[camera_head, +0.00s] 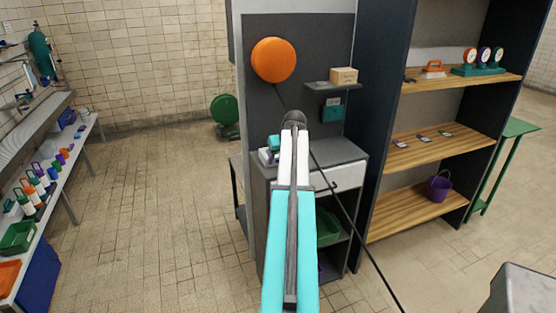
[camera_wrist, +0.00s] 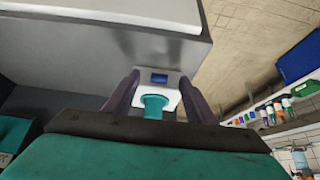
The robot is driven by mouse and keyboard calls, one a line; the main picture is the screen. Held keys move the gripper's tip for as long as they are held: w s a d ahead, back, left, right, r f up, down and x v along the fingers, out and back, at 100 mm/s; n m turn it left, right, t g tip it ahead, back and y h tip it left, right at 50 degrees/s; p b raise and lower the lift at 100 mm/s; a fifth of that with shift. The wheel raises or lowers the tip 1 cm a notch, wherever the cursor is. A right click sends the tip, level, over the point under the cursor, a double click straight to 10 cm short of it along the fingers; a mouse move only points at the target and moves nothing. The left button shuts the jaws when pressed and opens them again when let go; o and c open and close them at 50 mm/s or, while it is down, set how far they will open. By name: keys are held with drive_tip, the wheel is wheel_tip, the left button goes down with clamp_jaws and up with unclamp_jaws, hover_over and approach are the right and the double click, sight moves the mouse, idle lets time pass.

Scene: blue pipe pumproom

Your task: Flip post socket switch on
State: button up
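In the wrist view a small white fitting (camera_wrist: 169,98) with a dark blue rectangle sits at the edge of a grey-white surface. A round teal knob-like part (camera_wrist: 153,105) projects from it towards me. I take this fitting for the socket switch; whether it is on or off I cannot tell. My gripper (camera_wrist: 155,88) has its two dark fingers apart, one on each side of the fitting and knob. Contact is unclear. In the head view my arm reaches to the grey cabinet and hides most of the gripper area; small teal and white shapes show left of it.
The grey cabinet (camera_head: 350,150) has a small shelf with a cardboard box (camera_head: 344,76), an orange disc (camera_head: 273,60) and a teal wall box (camera_head: 332,110). Wooden shelves (camera_head: 420,215) stand right. A bench with bottles (camera_head: 40,190) runs along the left. The floor between is clear.

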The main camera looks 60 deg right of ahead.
drive_tip(key=shift+s, duration=0.1)
drive_tip(key=shift+s+a+r, duration=0.1)
drive_tip(key=shift+r, duration=0.1)
drive_tip(key=b+v, duration=0.2)
drive_tip(key=v, duration=1.1)
drive_tip(key=shift+r, duration=0.15)
idle(0.4)
